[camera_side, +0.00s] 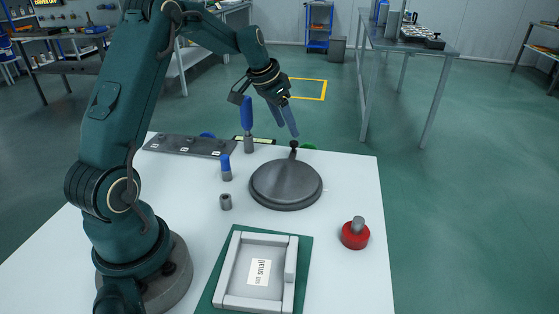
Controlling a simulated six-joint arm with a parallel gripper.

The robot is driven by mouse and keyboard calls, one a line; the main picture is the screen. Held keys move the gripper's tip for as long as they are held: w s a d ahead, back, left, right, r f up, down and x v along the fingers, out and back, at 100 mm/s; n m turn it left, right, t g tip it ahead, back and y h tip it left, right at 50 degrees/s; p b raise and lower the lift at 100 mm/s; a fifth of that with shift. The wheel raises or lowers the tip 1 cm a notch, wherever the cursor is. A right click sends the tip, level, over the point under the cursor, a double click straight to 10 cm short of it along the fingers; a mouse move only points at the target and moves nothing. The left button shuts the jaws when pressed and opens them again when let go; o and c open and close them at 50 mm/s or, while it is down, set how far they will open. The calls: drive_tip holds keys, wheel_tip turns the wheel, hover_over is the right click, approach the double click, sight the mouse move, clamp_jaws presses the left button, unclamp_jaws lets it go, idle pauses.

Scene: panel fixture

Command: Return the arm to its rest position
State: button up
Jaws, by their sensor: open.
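My gripper (285,118) points down over the back part of the white table. Its two bluish-grey fingers are apart and I see nothing held between them. The fingertips are close above the black-knobbed handle (294,147) at the back of a round dark grey disc (286,181). I cannot tell whether they touch the knob. My arm reaches up from the left and bends forward over the table.
The white table (345,190) also bears a grey frame on a green base (302,262), a red round piece with a grey peg (355,235), a small grey cylinder (225,202), blue-topped pegs (225,166) and a dark bar (180,145). The table's right side is mostly clear.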

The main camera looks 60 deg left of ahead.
drive_tip(key=s+d+r+m+t, duration=0.1)
drive_tip(key=s+d+r+m, duration=0.1)
drive_tip(key=d+r, duration=0.45)
drive_tip(key=s+d+r+m+t, duration=0.1)
drive_tip(key=s+d+r, duration=0.2)
drive_tip(key=d+r, duration=0.35)
drive_tip(key=s+d, duration=0.7)
drive_tip(key=s, duration=0.3)
drive_tip(key=s+f+n, duration=0.3)
drive_tip(key=s+f, duration=0.3)
drive_tip(key=s, duration=0.1)
drive_tip(key=shift+a+g, duration=0.35)
drive_tip(key=shift+g, duration=0.05)
